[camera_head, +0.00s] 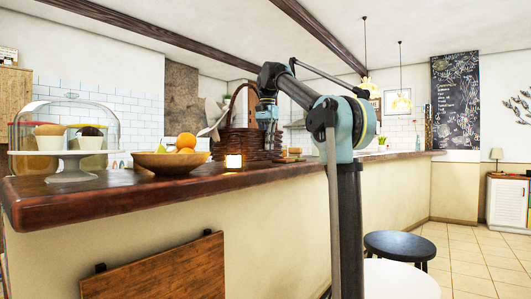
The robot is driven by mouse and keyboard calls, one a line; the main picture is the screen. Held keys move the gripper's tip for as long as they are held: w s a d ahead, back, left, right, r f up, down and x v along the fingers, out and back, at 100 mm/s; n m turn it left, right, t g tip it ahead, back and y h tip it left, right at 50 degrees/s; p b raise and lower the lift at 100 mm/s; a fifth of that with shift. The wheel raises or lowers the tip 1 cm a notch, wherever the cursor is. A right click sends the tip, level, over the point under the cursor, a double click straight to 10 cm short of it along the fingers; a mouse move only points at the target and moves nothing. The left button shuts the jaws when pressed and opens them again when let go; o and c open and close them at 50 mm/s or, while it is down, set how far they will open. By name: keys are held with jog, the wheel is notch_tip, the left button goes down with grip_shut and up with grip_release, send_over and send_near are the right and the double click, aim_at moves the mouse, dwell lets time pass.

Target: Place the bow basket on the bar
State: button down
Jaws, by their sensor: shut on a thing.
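The bow basket (238,143) is a dark brown wicker basket with a tall arched handle and a pale bow on its left side. It is upright at the bar, behind the front edge of the wooden top. The bar (110,196) has a dark wood top and runs from the left foreground to the back right. My gripper (268,128) is shut on the basket at its right side. The fingertips are small and partly hidden against the wicker. I cannot tell whether the basket's base touches the bar top.
A fruit bowl (166,163) and a small lit candle (233,162) stand on the bar close to the basket. A glass-domed cake stand (73,168) is at the left. Stools (399,244) stand on the floor in front of the bar at the right.

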jog(key=shift+f, duration=1.1)
jog(key=c, duration=1.7)
grip_release()
jog(key=shift+d+r, duration=0.1)
jog(key=shift+r, duration=5.9)
